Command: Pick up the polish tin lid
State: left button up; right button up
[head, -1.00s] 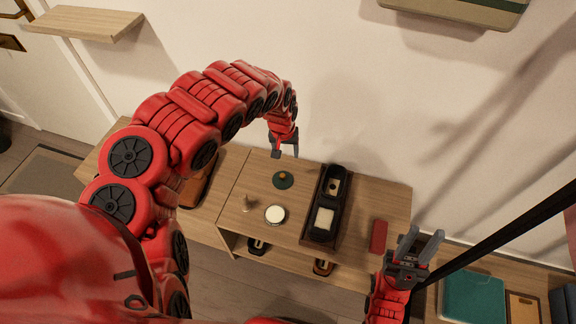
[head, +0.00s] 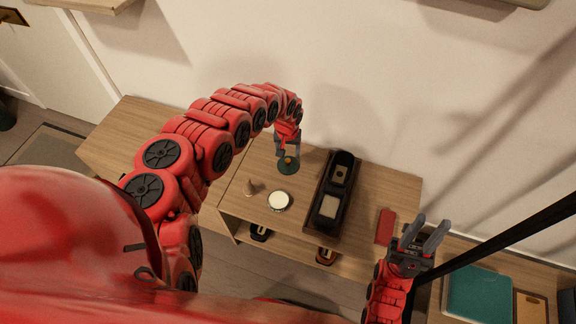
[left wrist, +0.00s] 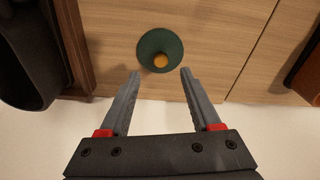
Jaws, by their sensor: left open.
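The polish tin lid is a dark green disc (head: 289,168) with a small orange-gold knob, lying on the wooden bench top. It also shows in the left wrist view (left wrist: 160,50), just beyond my fingertips. My left gripper (head: 288,151) is open and empty above the lid, pointing down; in the left wrist view its two fingers (left wrist: 160,73) sit apart with the lid centred ahead of them. The round tin (head: 279,201) with a pale top stands nearer the front edge. My right gripper (head: 427,236) is open and empty, off to the right.
A red block (head: 386,226) lies farther right. The wall rises behind the bench.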

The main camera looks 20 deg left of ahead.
aim_at(288, 160)
pick_arm(q)
jog(key=shift+w+a+f+b, duration=0.1)
jog(key=shift+f+b, duration=0.3)
jog(key=shift+f, duration=0.9)
jog(key=shift+w+f+b, duration=0.1)
jog(key=shift+f+b, duration=0.25)
jog(key=shift+f, duration=0.95)
grip_shut()
